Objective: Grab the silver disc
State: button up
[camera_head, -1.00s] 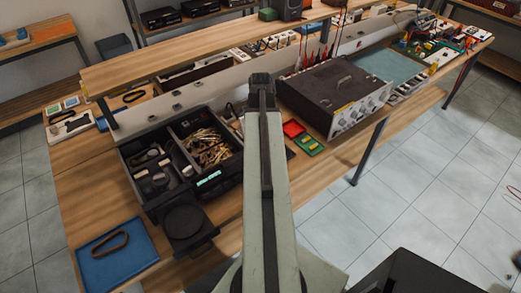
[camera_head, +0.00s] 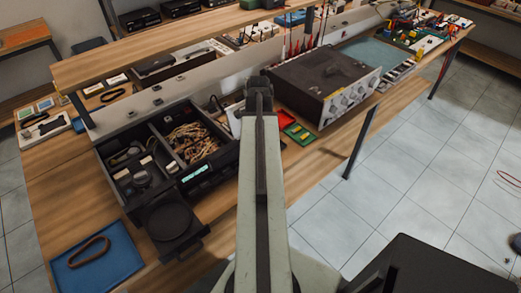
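I cannot make out a silver disc in this view. A dark round plate (camera_head: 169,222) sits on a black unit at the front of the bench, but it looks black, not silver. My arm reaches up the middle of the picture from the bottom edge and ends in a dark joint over the bench. My gripper's fingers cannot be seen; the arm may hide part of the bench behind it.
Tiled floor (camera_head: 420,170) is open at right. A black box-like shape fills the lower right.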

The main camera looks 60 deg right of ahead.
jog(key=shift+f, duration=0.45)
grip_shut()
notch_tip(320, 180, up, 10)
jog(key=p, duration=1)
